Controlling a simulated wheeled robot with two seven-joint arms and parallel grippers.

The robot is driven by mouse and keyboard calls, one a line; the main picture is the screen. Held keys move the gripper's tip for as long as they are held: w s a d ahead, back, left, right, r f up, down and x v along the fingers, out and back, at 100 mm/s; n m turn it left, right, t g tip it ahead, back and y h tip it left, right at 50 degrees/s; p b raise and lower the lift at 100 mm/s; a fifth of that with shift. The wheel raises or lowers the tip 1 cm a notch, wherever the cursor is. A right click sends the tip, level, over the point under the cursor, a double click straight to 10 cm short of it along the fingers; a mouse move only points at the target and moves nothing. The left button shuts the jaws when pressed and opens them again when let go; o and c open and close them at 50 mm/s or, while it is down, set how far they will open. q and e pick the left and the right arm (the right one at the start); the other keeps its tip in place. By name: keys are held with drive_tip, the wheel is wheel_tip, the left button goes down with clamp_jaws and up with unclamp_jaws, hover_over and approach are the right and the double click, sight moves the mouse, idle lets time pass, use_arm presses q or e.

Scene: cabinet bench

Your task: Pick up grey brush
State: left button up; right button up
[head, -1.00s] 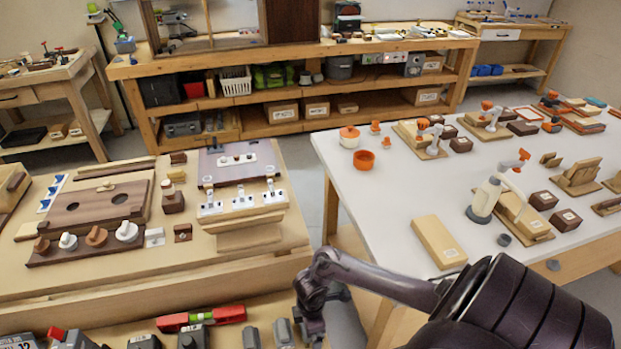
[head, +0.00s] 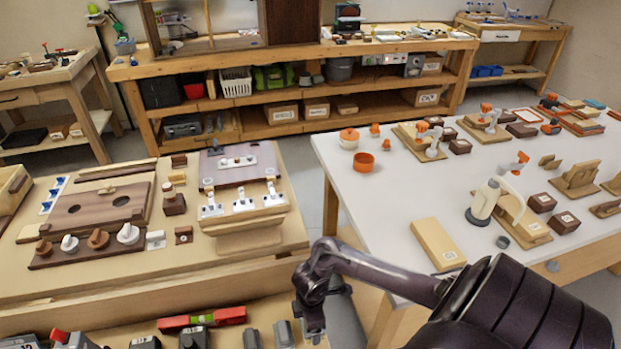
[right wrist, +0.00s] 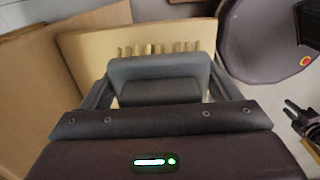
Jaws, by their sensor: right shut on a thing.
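My right gripper (right wrist: 160,92) is in the right wrist view, with a finger on each side of a grey block-shaped thing. This looks like the grey brush (right wrist: 160,68), with a row of pale tufts along its far edge. The gripper is shut on it. Part of the brush is hidden by the gripper body. In the head view my right arm bends down at the lower middle, and its gripper is not shown there. A dark pronged part at the right edge of the right wrist view may be my left gripper (right wrist: 296,112), too small to read.
A pale wooden board (right wrist: 75,45) lies beyond the brush. The left bench (head: 150,270) holds a wooden panel with knobs and switches. The white table (head: 385,205) on the right carries a tan block (head: 437,243) and a white bottle (head: 484,201). A floor gap separates them.

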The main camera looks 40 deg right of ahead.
wheel_tip(320, 180, up, 16)
drive_tip(key=p, duration=0.7)
drive_tip(key=shift+r, duration=0.15)
drive_tip(key=o, duration=0.4)
drive_tip(key=shift+c, duration=1.1)
